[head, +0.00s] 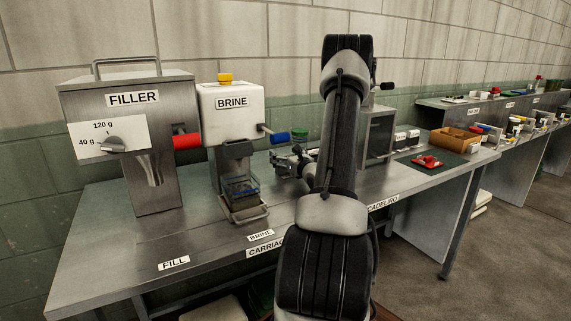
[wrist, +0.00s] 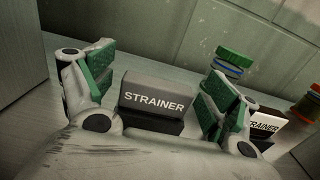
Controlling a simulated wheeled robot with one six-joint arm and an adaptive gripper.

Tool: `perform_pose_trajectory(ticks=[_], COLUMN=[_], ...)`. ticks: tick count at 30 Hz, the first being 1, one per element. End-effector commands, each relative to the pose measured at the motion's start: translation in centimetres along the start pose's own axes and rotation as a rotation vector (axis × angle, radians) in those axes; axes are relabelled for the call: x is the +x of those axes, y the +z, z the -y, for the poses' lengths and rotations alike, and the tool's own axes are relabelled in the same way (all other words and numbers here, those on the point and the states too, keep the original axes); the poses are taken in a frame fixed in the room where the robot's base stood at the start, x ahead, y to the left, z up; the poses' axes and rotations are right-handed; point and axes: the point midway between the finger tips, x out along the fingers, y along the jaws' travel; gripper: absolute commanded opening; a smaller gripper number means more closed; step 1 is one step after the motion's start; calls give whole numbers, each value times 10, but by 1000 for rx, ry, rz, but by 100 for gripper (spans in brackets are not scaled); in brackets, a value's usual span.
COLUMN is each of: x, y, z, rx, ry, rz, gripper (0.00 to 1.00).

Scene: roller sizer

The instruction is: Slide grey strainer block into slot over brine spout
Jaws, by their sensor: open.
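The grey strainer block (wrist: 152,97), marked STRAINER in white, stands between my gripper's spread fingers in the wrist view. My gripper (wrist: 157,84) is open, with green pads on either side of the block and visible gaps beside it. In the head view my gripper (head: 292,163) is low over the bench, right of the brine unit (head: 232,114), partly hidden by my arm. The brine spout (head: 237,149) is a dark grey part under the white brine housing. The slot is not clearly visible, and the block cannot be made out in the head view.
A white STRAINER label (wrist: 266,126) stands right of the right finger. The front bench is clear.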

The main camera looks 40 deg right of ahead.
Motion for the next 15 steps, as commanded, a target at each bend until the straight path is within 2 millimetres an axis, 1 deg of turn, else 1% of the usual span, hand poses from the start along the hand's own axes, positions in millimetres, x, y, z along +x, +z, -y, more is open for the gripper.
perform_pose_trajectory(ticks=[1, 2, 3, 8, 9, 10, 15], x=[0, 0, 0, 0, 0, 0, 0], y=[0, 0, 0, 0, 0, 0, 0], z=[0, 0, 0, 0, 0, 0, 0], rx=[0, 0, 0, 0, 0, 0, -1], ry=[0, 0, 0, 0, 0, 0, 0], rz=[0, 0, 0, 0, 0, 0, 1], gripper=[88, 82, 75, 46, 38, 37, 37])
